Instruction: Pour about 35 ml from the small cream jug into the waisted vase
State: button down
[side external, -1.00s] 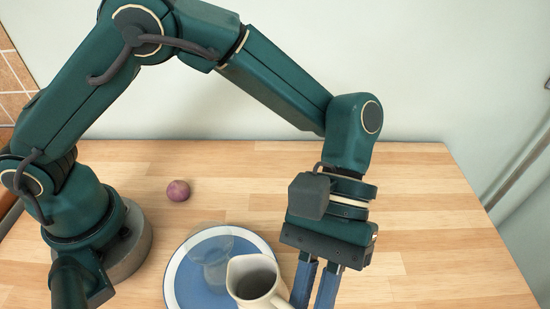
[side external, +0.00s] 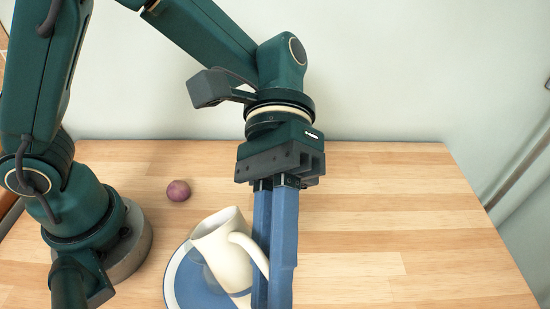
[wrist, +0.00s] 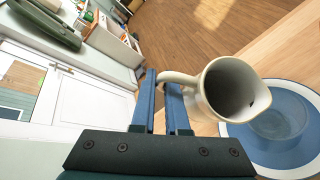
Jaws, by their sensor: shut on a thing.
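The small cream jug (side external: 229,259) is tilted to the left in the side view, its mouth toward the upper left. It also shows in the wrist view (wrist: 211,98), with a dark interior; I cannot make out the liquid level. My gripper (side external: 271,285) has its long blue fingers pointing down and is shut on the jug's handle; the fingers also show in the wrist view (wrist: 161,85). The waisted vase is clear glass (wrist: 283,120) and stands on the blue plate. In the side view the jug hides most of it. I see no stream between them.
The blue plate with a white rim (side external: 174,284) lies under the vase. A purple ball-like object (side external: 178,191) sits on the wooden table (side external: 400,230) behind the plate. The table's right side is clear.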

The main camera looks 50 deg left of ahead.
aim_at(253, 242)
jog(key=shift+a+r+h, duration=0.15)
jog(key=shift+r+h, duration=0.05)
jog(key=shift+h, duration=0.1)
jog(key=shift+a+m+h, duration=0.25)
jog(key=shift+m+h, duration=0.25)
dwell(0.7)
jog(key=shift+a+r+m+g+h, duration=0.6)
jog(key=shift+r+m+h, duration=0.1)
jog(key=shift+r, duration=0.1)
dwell(0.7)
jog(key=shift+r+m+h, duration=0.3)
jog(key=shift+r+h, duration=0.1)
dwell(1.0)
jog(key=shift+w+a+f+g+h, duration=0.1)
jog(key=shift+a+g+h, duration=0.2)
dwell(0.5)
